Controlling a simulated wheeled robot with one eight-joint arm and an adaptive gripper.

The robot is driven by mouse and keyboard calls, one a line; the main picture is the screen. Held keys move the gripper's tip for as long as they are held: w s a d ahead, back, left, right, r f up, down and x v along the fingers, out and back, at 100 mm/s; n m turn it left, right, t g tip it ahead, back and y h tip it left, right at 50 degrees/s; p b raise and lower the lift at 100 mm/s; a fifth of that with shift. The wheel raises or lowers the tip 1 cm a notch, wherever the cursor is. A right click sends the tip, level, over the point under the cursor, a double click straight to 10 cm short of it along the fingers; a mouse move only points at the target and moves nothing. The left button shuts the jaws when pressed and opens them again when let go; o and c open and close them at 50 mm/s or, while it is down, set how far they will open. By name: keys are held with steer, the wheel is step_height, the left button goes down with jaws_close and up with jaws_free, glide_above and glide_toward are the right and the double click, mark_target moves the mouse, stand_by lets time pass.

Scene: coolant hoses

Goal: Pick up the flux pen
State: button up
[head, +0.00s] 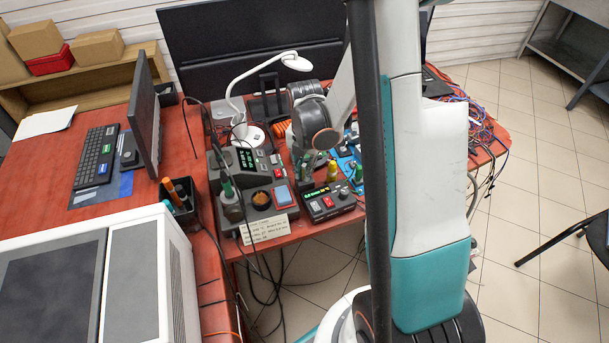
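I cannot single out the flux pen for certain. Small upright items with coloured tops stand around the soldering stations: a green-tipped bottle (230,200) at the left, a yellow-topped item (332,170) and a green one (358,173) at the right. A black cup (181,207) at the left holds orange and teal pen-like items (176,189). My arm reaches over the bench, and its dark wrist joint with an orange ring (315,122) hangs just above and behind the right station. My gripper's fingers are not distinguishable there, so whether they hold anything does not show.
A soldering station (248,165) and a smaller control box (328,202) stand near the red bench's front edge. A white lamp (240,100) rises behind them. Blue parts and tangled cables (485,130) lie to the right. A monitor (145,110) and a large grey machine (95,285) flank the left.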

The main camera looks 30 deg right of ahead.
jaws_close()
step_height(320, 180, up, 20)
steer(key=p, duration=0.7)
